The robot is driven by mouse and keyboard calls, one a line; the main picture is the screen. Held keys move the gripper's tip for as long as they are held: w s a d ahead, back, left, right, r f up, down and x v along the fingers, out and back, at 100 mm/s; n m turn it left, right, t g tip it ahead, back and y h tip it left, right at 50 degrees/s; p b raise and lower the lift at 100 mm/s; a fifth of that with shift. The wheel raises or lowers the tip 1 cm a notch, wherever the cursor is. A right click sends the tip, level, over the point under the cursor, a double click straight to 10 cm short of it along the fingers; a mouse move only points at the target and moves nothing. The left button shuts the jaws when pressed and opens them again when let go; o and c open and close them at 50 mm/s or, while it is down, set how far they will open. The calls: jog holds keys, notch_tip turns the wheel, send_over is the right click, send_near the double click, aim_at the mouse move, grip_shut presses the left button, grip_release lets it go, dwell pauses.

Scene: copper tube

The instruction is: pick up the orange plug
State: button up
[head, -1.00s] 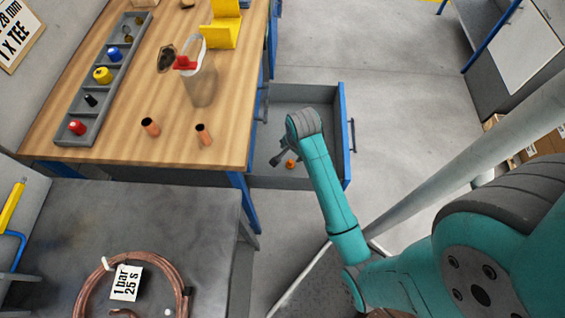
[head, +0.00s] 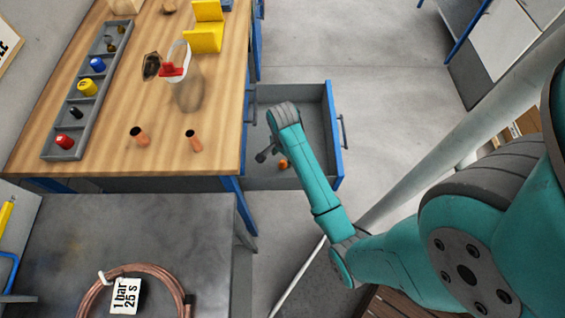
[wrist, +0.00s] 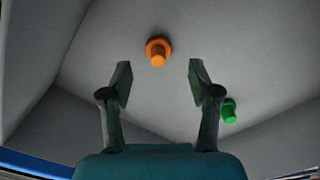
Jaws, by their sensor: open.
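The orange plug (wrist: 158,52) lies on the floor of the open grey drawer. In the wrist view it stands beyond the fingertips, slightly left of the middle of the gap, apart from both fingers. In the head view the orange plug (head: 283,164) shows partly beside my arm. My gripper (wrist: 160,82) is open and empty, with its two fingers spread. In the head view my gripper (head: 264,155) is small and mostly hidden behind my wrist, over the drawer.
A green plug (wrist: 229,112) lies in the drawer just right of my right finger. The drawer (head: 333,140) has walls around it and a blue front. The wooden workbench (head: 215,110) stands to its left, with a clear jug (head: 188,92) and copper tubes on it.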

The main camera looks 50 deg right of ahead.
aim_at(283, 161)
jog(key=shift+a+f, duration=0.1)
jog(key=shift+f, duration=1.85)
jog(key=c, duration=0.8)
